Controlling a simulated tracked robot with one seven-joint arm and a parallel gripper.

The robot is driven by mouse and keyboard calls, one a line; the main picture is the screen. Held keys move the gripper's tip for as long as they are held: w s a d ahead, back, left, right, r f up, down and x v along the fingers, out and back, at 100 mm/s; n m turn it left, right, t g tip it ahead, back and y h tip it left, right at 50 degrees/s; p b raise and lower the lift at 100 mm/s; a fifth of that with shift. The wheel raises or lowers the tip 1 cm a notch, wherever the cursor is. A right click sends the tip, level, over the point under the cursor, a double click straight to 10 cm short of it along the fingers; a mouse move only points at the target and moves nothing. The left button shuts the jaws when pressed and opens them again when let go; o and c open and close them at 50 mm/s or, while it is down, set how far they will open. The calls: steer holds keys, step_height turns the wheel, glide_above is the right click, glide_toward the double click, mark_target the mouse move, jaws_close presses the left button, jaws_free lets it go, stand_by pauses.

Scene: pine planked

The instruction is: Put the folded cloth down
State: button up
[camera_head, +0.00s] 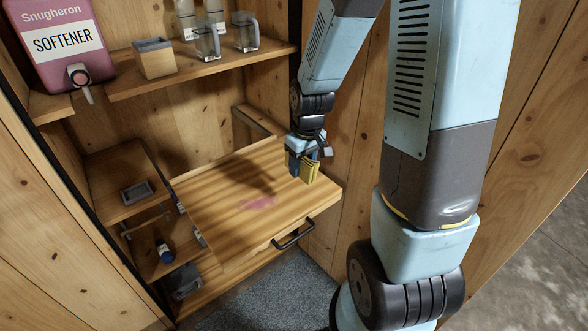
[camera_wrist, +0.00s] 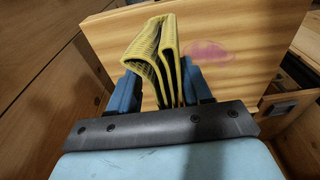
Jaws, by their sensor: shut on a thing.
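My gripper (camera_head: 303,160) is shut on the folded cloth (camera_head: 301,168), which is yellow with a dark inner side. The cloth also shows in the wrist view (camera_wrist: 152,52), standing up between the two blue fingers, its folds pointing away from my wrist. In the head view my gripper and the cloth hang over the right end of a striped wooden board (camera_head: 220,215). A gap between cloth and board seems to show, but its size is hard to tell. The cloth's lower edge is partly hidden by the fingers.
A pink stain (camera_head: 258,203) marks the board. A black handle (camera_head: 293,234) is on its front. A shelf above holds glass mugs (camera_head: 207,42), a wooden box (camera_head: 154,58) and a softener dispenser (camera_head: 70,45). Left cubbies hold a grey tray (camera_head: 138,192) and a dark blue bottle (camera_head: 165,251).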

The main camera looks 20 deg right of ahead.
steer(key=w+d+f, duration=0.1)
steer(key=w+f, duration=0.2)
steer(key=w, duration=0.1)
steer(key=w+f, duration=0.3)
steer(key=w, duration=0.1)
steer(key=w+d+f, duration=0.1)
steer(key=w+f, duration=0.2)
steer(key=w, duration=0.1)
steer(key=shift+w+d, duration=0.2)
steer(key=shift+d, duration=0.1)
steer(key=shift+w+f, duration=0.2)
steer(key=shift+f, duration=0.05)
step_height(320, 180, down, 3)
steer(key=shift+w+f, duration=0.1)
steer(key=shift+f, duration=0.05)
steer(key=o, duration=1)
